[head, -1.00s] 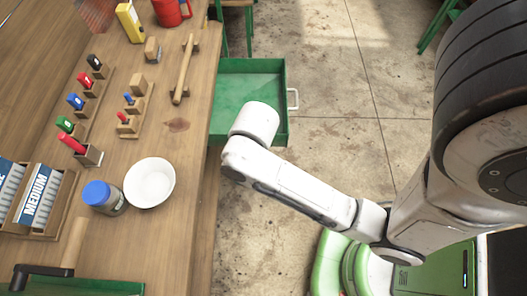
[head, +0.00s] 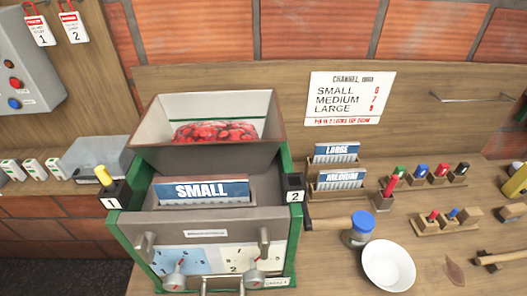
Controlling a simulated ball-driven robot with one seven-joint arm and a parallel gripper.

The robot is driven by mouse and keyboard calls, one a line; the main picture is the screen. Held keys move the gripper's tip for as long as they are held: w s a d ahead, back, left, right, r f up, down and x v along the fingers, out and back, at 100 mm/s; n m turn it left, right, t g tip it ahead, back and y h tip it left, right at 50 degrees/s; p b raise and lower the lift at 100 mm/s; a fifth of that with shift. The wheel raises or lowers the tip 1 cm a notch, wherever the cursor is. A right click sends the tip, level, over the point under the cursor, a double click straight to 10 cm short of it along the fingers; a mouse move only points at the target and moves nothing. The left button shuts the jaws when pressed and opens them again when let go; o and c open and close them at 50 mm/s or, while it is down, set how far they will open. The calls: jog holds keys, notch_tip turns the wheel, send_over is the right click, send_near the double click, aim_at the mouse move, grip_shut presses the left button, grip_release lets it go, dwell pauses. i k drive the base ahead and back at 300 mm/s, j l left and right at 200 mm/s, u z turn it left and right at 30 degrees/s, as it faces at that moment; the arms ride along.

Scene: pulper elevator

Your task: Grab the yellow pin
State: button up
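The yellow pin (head: 103,175) stands upright, slightly tilted, in a black block marked 1 (head: 111,201) at the left front corner of the green-sided machine (head: 133,230). Its top sticks out above the block; its lower part is hidden inside. A matching block marked 2 (head: 294,189) sits on the machine's right side with no pin showing in it. My gripper and arm are not in the current head view.
The machine has a hopper of red fruit (head: 216,133), a SMALL plate (head: 203,191) and front dials. A grey box (head: 97,159) stands behind the pin. To the right are a white bowl (head: 388,266), a blue-lidded jar (head: 360,230) and racks of coloured pins (head: 435,173).

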aim_at(101, 172)
jog(key=u, duration=1.05)
